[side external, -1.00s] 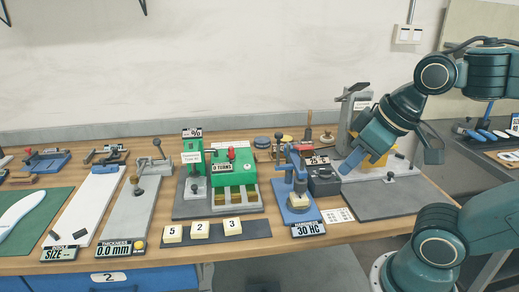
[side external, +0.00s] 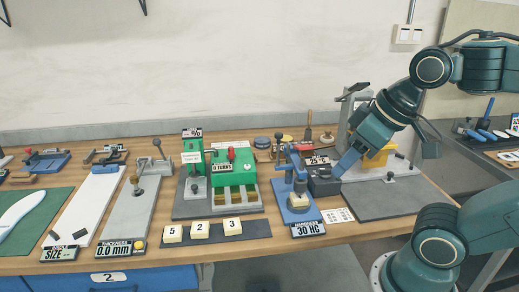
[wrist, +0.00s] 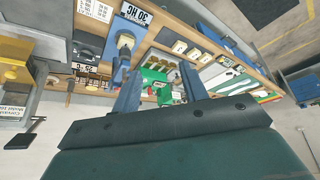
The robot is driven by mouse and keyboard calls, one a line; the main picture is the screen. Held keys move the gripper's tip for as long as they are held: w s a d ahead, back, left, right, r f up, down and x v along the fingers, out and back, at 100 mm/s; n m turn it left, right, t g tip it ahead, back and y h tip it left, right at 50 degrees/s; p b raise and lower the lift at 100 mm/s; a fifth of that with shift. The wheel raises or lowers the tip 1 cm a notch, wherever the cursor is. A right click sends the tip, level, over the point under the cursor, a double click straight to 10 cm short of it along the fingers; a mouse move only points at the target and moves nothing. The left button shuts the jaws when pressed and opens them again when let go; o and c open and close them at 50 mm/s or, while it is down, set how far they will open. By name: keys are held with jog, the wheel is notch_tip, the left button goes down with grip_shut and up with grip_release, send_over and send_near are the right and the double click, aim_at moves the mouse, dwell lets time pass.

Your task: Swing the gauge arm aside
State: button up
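My gripper (side external: 348,163) hangs over the right part of the bench, its blue fingers pointing down and left beside a dark box. In the wrist view its two fingers (wrist: 158,82) stand apart with nothing gripped between them. I cannot tell for certain which part is the gauge arm. A blue hardness stand (side external: 294,190) with a "30 HC" plate is left of the gripper; it also shows in the wrist view (wrist: 124,45). A thickness gauge (side external: 135,188) with a lever and a "0.0 mm" plate stands further left, apart from the gripper.
The dark box (side external: 322,182) lies between the hardness stand and my gripper. A yellow block (side external: 377,158) and a grey upright stand (side external: 352,108) are behind the gripper. A green device (side external: 232,165) stands mid-bench. The grey plate (side external: 385,207) at right has bare room.

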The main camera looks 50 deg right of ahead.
jog(key=w+d+r+g, duration=0.35)
jog(key=w+r, duration=0.45)
jog(key=w, duration=0.3)
jog(key=r+g, duration=0.2)
send_over(279, 133)
jog(key=shift+f, duration=0.25)
jog(key=shift+f, duration=6.75)
grip_shut()
